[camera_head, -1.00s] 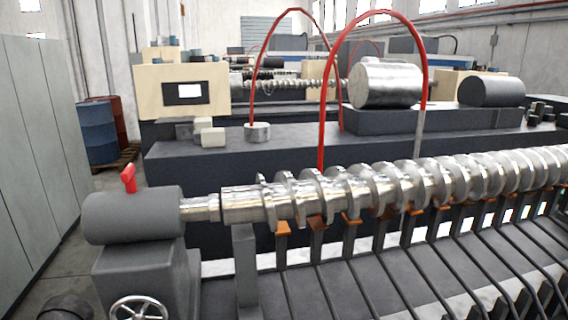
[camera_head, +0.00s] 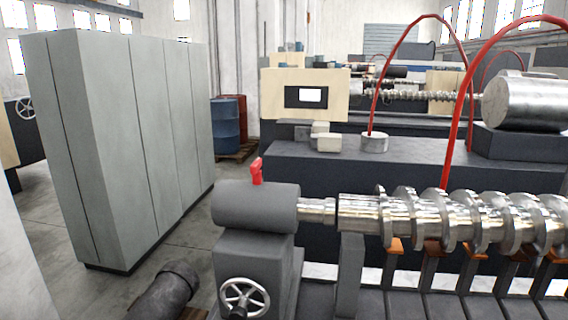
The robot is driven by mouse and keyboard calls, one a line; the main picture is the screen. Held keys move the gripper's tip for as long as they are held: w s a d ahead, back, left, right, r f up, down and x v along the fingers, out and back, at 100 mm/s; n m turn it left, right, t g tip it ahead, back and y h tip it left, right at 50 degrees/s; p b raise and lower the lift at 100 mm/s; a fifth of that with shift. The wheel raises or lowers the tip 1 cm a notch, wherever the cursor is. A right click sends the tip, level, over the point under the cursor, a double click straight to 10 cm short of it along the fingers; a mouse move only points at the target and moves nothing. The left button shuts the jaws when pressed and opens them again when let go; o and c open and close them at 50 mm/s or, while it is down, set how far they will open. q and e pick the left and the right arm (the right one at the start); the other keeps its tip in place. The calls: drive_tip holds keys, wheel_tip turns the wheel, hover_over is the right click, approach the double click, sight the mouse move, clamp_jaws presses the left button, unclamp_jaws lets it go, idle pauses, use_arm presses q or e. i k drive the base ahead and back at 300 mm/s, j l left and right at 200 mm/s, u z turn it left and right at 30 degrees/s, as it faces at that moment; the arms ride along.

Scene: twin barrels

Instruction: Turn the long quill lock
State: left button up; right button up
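A small red lever (camera_head: 257,171) stands up from the top of the grey cylindrical tailstock (camera_head: 256,206); I take it to be the quill lock. The bright metal quill (camera_head: 317,210) comes out of the tailstock's right side and meets a long steel screw shaft (camera_head: 450,222). A spoked handwheel (camera_head: 244,298) sits low on the front of the tailstock's base. Neither gripper is in view, and nothing touches the red lever.
Tall grey cabinets (camera_head: 130,150) stand at the left. Bare floor lies between cabinets and tailstock. Blue (camera_head: 225,124) and red barrels stand on a pallet behind. A red hose (camera_head: 385,75) arches over the machine.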

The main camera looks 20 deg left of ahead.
sight(254, 170)
drive_tip(key=j+z, duration=0.1)
drive_tip(key=j, duration=0.35)
drive_tip(key=j+z, duration=0.3)
drive_tip(key=z, duration=0.15)
drive_tip(key=j+z, duration=0.3)
drive_tip(key=z, duration=0.15)
drive_tip(key=j, duration=0.25)
drive_tip(key=j+u, duration=0.2)
drive_tip(key=u, duration=0.25)
drive_tip(key=j+u, duration=0.15)
drive_tip(key=u, duration=0.3)
drive_tip(key=i+j+u, duration=0.1)
drive_tip(key=u, duration=0.35)
